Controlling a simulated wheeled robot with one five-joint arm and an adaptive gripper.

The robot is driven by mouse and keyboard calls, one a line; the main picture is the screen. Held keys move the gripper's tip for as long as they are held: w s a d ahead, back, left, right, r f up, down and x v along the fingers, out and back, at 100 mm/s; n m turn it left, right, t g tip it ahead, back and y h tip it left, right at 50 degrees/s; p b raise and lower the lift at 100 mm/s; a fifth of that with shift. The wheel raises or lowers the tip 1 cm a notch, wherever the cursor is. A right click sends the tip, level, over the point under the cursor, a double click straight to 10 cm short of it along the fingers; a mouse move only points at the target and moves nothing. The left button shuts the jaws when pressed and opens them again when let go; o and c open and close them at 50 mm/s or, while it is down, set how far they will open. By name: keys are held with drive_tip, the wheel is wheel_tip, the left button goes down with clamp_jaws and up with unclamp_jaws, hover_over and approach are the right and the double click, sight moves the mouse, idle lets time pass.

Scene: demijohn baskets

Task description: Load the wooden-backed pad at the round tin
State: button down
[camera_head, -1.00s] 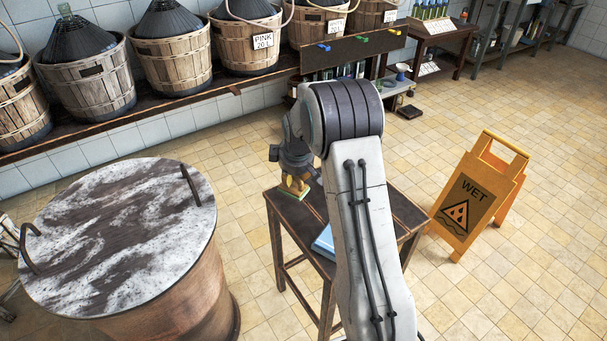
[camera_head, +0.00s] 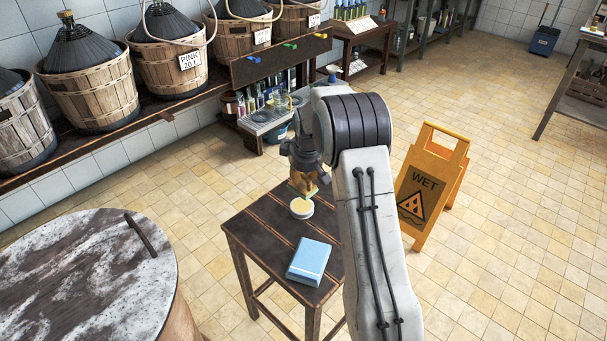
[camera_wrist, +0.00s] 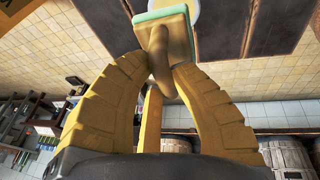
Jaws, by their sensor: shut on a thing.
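My gripper (camera_head: 311,174) is shut on the wooden-backed pad (camera_wrist: 170,35) by its brown handle. The pad is a small block with a pale green edge; it also shows below the fingers in the head view (camera_head: 301,189). The round tin (camera_head: 301,209), with a yellowish top and pale side, stands on the small dark wooden table (camera_head: 262,238). The pad is close to the tin's far side in the head view; I cannot tell whether they touch. In the wrist view the tin (camera_wrist: 177,4) is partly hidden behind the pad.
A light blue box (camera_head: 309,260) lies on the table in front of the tin. A yellow wet-floor sign (camera_head: 430,187) stands to the right. A barrel with a marbled top (camera_head: 85,270) is at lower left. Demijohn baskets (camera_head: 95,92) line the wall shelf.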

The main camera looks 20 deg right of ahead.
sight(303, 186)
drive_tip(key=shift+f+b, duration=1.45)
drive_tip(key=shift+f, duration=1.35)
drive_tip(key=shift+s+f+b, duration=0.1)
drive_tip(key=shift+f+b, duration=0.4)
drive_tip(key=shift+f, duration=0.15)
idle(0.5)
drive_tip(key=shift+r, duration=0.1)
drive_tip(key=shift+r+p, duration=2.4)
drive_tip(key=shift+r, duration=1.15)
drive_tip(key=shift+r, duration=0.1)
